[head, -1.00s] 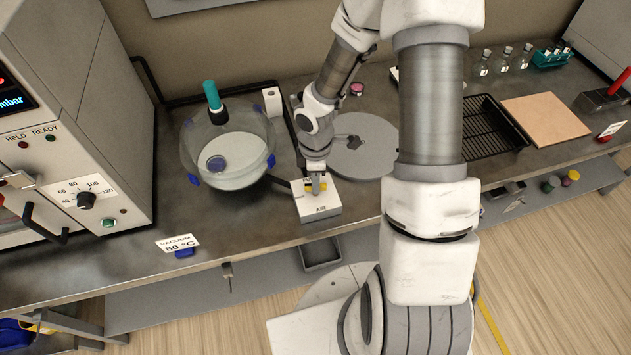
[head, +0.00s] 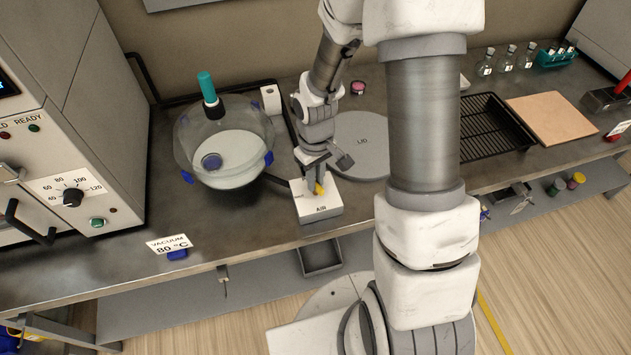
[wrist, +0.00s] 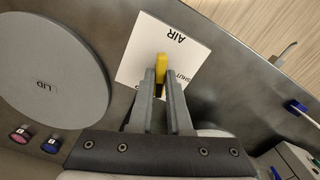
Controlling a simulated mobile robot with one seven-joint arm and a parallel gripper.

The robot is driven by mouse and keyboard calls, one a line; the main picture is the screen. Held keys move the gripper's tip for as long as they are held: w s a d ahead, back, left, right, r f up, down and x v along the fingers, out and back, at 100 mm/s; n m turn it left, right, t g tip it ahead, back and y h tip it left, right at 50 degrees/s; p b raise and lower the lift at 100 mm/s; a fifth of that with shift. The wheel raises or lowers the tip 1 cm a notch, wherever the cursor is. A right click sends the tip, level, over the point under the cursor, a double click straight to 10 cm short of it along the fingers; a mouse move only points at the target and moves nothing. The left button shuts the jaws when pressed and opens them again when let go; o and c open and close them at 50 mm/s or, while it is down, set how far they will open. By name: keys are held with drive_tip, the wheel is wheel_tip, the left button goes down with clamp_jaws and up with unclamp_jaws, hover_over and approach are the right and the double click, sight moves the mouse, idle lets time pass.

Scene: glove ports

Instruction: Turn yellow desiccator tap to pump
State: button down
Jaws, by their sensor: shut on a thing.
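The yellow tap (head: 319,188) sits on top of a white block (head: 309,212) marked AIR, right of the desiccator. My gripper (head: 317,184) comes down on it from above and is shut on its handle. In the wrist view the yellow tap (wrist: 161,66) stands out between the two fingertips (wrist: 162,86), on the white block (wrist: 145,50). The words AIR and SHUT show there; the rest of the marking is hidden behind the fingers. The glass desiccator (head: 183,160), with a teal-topped stopper, stands left of the block.
A grey lid (head: 372,160) lies behind and right of the block. An oven (head: 70,130) stands at the left, with a VACUUM 80 °C card (head: 172,243) near the front edge. A black rack (head: 490,128) and a tan board (head: 550,116) lie at the right.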

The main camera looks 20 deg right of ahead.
drive_tip(key=shift+m+b, duration=0.75)
drive_tip(key=shift+m, duration=1.45)
drive_tip(key=c, duration=0.9)
unclamp_jaws()
drive_tip(key=shift+o, duration=0.2)
wheel_tip(320, 180, up, 18)
drive_tip(key=p, duration=0.2)
drive_tip(key=shift+f, duration=0.25)
drive_tip(key=s+r+t, duration=0.5)
drive_tip(key=s+r, duration=0.6)
drive_tip(key=s, duration=0.3)
drive_tip(key=shift+s+r+t, duration=0.2)
drive_tip(key=shift+r+t, duration=0.1)
drive_tip(key=shift+r, duration=0.05)
